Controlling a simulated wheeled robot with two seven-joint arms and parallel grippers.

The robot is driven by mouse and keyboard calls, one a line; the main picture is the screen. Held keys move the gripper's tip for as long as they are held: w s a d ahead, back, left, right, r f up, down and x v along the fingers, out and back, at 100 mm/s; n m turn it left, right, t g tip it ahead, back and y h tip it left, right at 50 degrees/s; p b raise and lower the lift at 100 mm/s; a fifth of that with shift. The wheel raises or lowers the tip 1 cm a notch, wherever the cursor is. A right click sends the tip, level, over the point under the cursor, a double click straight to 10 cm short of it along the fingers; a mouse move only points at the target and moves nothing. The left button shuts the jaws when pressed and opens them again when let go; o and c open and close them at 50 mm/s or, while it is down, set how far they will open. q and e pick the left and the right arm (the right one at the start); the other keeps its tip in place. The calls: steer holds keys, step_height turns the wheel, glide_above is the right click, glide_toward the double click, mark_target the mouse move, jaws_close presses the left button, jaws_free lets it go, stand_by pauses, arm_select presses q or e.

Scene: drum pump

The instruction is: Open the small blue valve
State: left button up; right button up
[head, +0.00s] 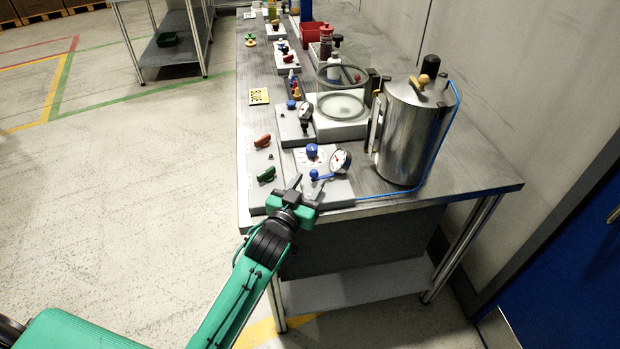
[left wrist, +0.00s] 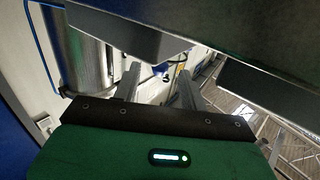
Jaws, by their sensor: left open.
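The small blue valve (head: 318,175) is a blue lever on the near panel (head: 340,192), just below a round gauge (head: 341,160). A blue round knob (head: 312,150) sits higher on the same panel. My left gripper (head: 306,189) is open at the panel's near left edge, just short of the blue lever and apart from it as far as I can tell. In the left wrist view its two fingers (left wrist: 158,82) stand apart with nothing held. A small blue part (left wrist: 161,69) shows beyond them, partly hidden. My right gripper is not in view.
A metal drum (head: 408,135) with a blue hose stands right of the panel. Several gauges, knobs and containers fill the table further back. The floor at left is clear.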

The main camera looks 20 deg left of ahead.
arm_select(q)
steer(key=shift+w+d, duration=0.1)
steer(key=shift+w, duration=0.8)
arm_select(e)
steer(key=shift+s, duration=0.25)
arm_select(q)
jaws_close()
steer(key=shift+r+h+p, duration=0.1)
steer(key=shift+h+p, duration=0.2)
steer(key=shift+p, duration=0.15)
steer(key=shift+w+a+r+m+h+p, duration=0.1)
steer(key=shift+w+a+m+h+p, duration=0.2)
steer(key=shift+m+h+p, duration=0.25)
steer(key=shift+w+a+m+g+h+p, duration=0.15)
steer(key=shift+m+g+h+p, duration=0.35)
steer(key=shift+h, duration=0.35)
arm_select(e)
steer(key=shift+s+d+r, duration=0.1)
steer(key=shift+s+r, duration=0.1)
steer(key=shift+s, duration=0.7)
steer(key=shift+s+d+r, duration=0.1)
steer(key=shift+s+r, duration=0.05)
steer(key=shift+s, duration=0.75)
